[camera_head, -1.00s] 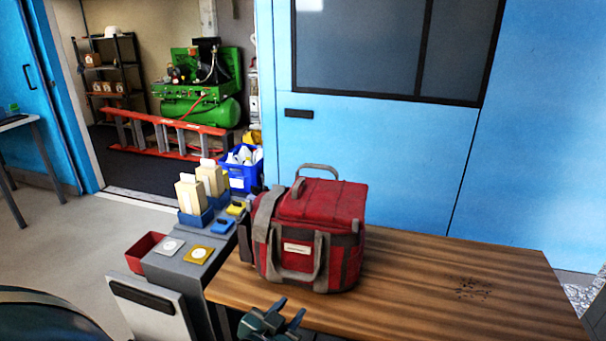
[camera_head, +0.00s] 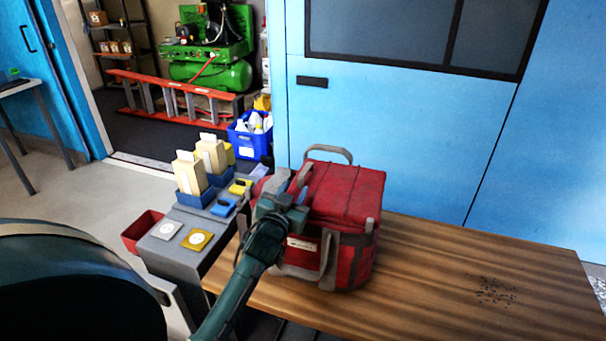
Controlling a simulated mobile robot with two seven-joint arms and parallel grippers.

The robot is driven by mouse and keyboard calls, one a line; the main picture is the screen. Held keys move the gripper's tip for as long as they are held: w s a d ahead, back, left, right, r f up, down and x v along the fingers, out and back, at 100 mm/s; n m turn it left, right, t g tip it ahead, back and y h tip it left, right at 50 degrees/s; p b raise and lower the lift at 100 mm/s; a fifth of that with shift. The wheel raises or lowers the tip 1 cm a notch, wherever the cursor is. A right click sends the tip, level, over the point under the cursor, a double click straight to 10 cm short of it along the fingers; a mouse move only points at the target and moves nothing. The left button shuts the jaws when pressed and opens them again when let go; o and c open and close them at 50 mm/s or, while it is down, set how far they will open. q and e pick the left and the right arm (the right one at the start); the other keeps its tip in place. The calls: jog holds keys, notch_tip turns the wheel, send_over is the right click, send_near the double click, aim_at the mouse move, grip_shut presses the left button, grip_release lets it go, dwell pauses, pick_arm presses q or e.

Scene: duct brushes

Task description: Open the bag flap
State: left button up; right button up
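The red bag (camera_head: 350,235) with grey straps stands upright on the wooden table, and its red top flap (camera_head: 340,192) lies closed. A grey handle (camera_head: 328,152) rises at the back of the top. My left gripper (camera_head: 292,188) is at the bag's left front top edge, in front of the left strap and part of the flap's left side. Its two fingers look spread, with nothing visible between them; whether they touch the bag I cannot tell. My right gripper is out of view.
The wooden table (camera_head: 440,275) is clear to the right of the bag, apart from dark specks. A blue wall (camera_head: 400,130) stands behind.

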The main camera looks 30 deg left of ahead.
aim_at(301, 178)
pick_arm(q)
jog(key=x, duration=0.7)
jog(key=shift+w, duration=0.15)
grip_shut()
dwell(0.3)
